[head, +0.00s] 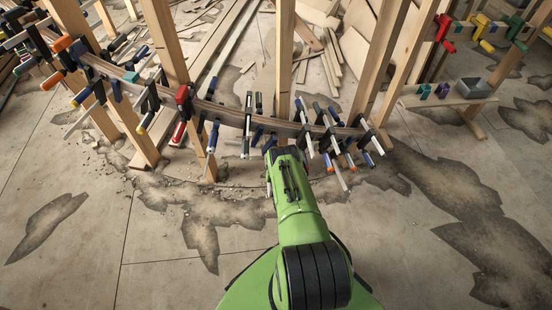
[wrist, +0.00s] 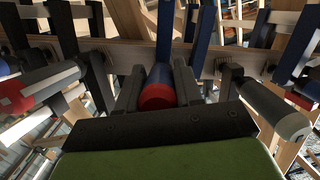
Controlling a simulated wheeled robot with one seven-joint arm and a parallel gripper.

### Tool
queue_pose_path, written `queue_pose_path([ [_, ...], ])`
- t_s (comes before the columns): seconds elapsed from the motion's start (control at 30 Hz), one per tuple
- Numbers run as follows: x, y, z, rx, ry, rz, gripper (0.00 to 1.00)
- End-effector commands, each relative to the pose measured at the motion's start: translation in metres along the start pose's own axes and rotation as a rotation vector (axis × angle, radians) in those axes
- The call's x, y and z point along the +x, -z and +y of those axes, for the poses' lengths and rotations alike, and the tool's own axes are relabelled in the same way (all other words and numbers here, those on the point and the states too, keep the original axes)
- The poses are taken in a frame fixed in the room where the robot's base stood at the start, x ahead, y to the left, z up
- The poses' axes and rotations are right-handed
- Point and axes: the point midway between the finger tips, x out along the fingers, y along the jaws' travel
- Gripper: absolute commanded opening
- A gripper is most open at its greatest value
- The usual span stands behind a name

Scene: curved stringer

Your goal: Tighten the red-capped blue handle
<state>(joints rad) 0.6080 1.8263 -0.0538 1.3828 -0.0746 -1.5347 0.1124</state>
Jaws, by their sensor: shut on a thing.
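The red-capped blue handle (wrist: 158,92) shows in the middle of the wrist view, its red end facing the camera and a blue part behind it. My gripper (wrist: 157,80) has its two dark fingers on either side of this handle and is shut on it. A blue clamp bar (wrist: 165,30) rises just above the handle. In the head view my green arm reaches forward to the curved wooden stringer (head: 225,112). The arm hides the held handle and most of my gripper there.
Several clamps line the stringer, close on both sides. A black handle with a grey end (wrist: 275,110) is right of my gripper, and a red-ended handle (wrist: 25,92) is left. Wooden posts (head: 284,60) stand behind. A side bench (head: 450,98) is at right. The cracked floor in front is open.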

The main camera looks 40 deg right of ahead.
Motion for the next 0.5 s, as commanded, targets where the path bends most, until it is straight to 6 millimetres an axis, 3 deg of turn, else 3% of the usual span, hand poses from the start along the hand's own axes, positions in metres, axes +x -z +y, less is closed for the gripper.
queue_pose_path([
  [0.5, -0.0002, -0.0003, -0.0011, 0.38, 0.104, 0.0, 0.05],
])
